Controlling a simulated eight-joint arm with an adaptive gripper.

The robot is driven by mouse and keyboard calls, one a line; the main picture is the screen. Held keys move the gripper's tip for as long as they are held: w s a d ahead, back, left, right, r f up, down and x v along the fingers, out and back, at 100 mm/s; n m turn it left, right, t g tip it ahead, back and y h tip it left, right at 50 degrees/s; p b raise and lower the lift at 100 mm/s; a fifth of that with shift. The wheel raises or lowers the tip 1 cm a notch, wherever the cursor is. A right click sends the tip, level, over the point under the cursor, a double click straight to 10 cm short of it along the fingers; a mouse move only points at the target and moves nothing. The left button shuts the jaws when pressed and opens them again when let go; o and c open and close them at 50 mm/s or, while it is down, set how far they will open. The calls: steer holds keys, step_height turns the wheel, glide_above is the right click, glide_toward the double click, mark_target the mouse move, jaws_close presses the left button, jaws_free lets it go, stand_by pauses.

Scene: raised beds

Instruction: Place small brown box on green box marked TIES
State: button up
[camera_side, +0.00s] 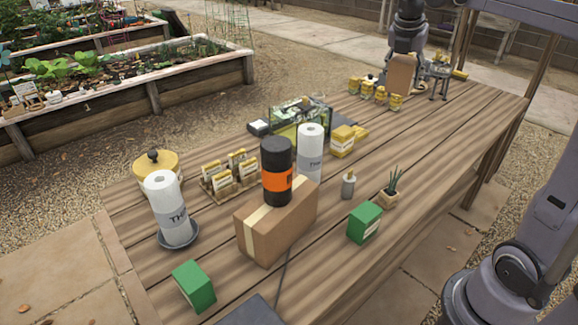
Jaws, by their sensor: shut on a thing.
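My gripper (405,52) is at the far end of the wooden table, pointing down and shut on a small brown box (401,76). The brown box is upright; I cannot tell whether its bottom touches the table. Two green boxes stand at the near end: one (365,222) right of a larger taped cardboard box, the other (194,287) at the front left. Their labels are too small to read, so I cannot tell which is marked TIES. Both green box tops look bare. My gripper is far from both.
The taped cardboard box (252,240) carries a black and orange cylinder (276,171). White rolls (167,208), a seed packet rack (229,175), a small bottle (348,186) and a potted plant (390,191) stand nearby. Several yellow jars (380,94) stand by my gripper. The table's right middle is clear.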

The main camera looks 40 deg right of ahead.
steer(key=w+a+n+t, duration=0.1)
steer(key=w+a+n, duration=0.4)
steer(key=a, duration=0.6)
steer(key=n+t+y, duration=0.2)
steer(key=n+y, duration=0.2)
steer(key=n, duration=0.6)
glide_above(183, 265)
steer(key=s, duration=0.2)
step_height(183, 265, down, 18)
steer(key=shift+w+r, duration=0.1)
steer(key=shift+w, duration=0.05)
steer(key=shift+f, duration=2.1)
steer(key=shift+f, duration=0.1)
